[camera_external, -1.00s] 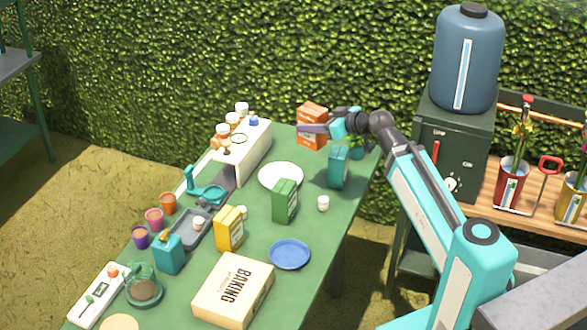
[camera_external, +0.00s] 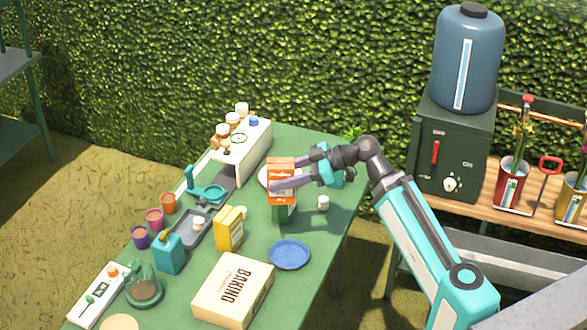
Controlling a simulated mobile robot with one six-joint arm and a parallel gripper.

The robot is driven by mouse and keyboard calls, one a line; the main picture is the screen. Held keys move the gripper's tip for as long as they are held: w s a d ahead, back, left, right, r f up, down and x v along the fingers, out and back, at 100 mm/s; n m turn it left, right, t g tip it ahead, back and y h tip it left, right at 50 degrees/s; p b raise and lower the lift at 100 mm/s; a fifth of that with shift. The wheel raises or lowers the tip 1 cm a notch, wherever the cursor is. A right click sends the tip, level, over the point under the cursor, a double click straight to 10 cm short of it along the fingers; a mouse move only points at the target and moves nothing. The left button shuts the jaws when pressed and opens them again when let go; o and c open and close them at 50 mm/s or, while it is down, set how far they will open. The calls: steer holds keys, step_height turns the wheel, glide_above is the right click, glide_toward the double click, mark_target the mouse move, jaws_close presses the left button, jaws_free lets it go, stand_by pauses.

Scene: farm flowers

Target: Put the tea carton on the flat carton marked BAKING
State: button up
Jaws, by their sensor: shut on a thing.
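My gripper (camera_external: 280,184) is shut on an orange and white carton (camera_external: 281,168), held upright above the green table. Its lettering is too small to read, so I cannot confirm that it is the tea carton.
A yellow carton (camera_external: 229,229) stands behind the BAKING carton, and a blue plate (camera_external: 289,254) lies to its right.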

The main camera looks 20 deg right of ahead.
steer(key=s+a+f+n+g+b, duration=0.2)
steer(key=s+n+g+b, duration=0.2)
steer(key=s, duration=0.8)
steer(key=s+a+f+n+g+b, duration=0.3)
steer(key=s+n+g+b, duration=0.2)
steer(key=s, duration=0.6)
steer(key=g+b, duration=0.1)
steer(key=b, duration=0.1)
steer(key=shift+s+a+g+b, duration=0.3)
steer(key=shift+s+b, duration=0.05)
steer(key=shift+b, duration=0.05)
steer(key=w+a+p, duration=0.6)
steer(key=p, duration=0.8)
steer(key=shift+w+a+f, duration=0.15)
steer(key=shift+w+f, duration=0.05)
steer(key=shift+w, duration=0.2)
steer(key=shift+w+a+p, duration=0.15)
steer(key=shift+p, duration=0.65)
steer(key=p, duration=0.4)
steer(key=shift+w+a+f+p, duration=0.15)
steer(key=shift+w+a+p, duration=0.2)
steer(key=shift+p, duration=0.05)
